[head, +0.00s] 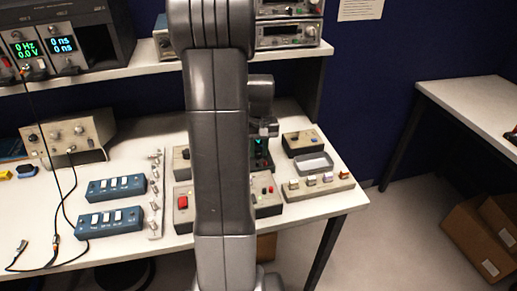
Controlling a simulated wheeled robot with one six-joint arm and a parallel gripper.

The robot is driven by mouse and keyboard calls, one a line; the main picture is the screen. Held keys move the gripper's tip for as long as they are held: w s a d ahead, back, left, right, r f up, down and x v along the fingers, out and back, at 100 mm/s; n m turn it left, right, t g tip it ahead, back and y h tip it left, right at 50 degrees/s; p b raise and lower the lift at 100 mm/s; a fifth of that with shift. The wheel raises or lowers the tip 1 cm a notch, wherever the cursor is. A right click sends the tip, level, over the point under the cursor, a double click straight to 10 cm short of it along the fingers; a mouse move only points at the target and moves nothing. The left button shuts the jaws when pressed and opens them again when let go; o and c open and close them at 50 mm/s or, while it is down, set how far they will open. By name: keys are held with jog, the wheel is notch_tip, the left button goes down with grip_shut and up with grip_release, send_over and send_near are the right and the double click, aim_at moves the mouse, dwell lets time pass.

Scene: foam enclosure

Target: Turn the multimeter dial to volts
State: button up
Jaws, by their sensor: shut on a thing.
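My gripper (265,131) is just right of my arm, low over the workbench. It points down at a dark device with a green-lit face (262,152), which looks like the multimeter. My arm hides the left part of this device, and the gripper covers its upper part. The fingertips are small and partly hidden; they appear shut at the device, on what seems to be its dial. The dial's markings and setting cannot be read.
The workbench (337,201) holds two blue switch boxes (115,188), a strip of switches (154,195), control boxes with red buttons (183,203), and a black box (301,142) beside a grey tray (314,163). Cables (57,225) lie left. A shelf with instruments (290,33) overhangs behind.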

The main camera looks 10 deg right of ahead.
aim_at(260, 151)
jog(key=shift+m, duration=0.4)
jog(key=o, duration=1)
jog(key=r, duration=1.3)
jog(key=shift+d+r, duration=0.2)
jog(key=shift+r, duration=0.2)
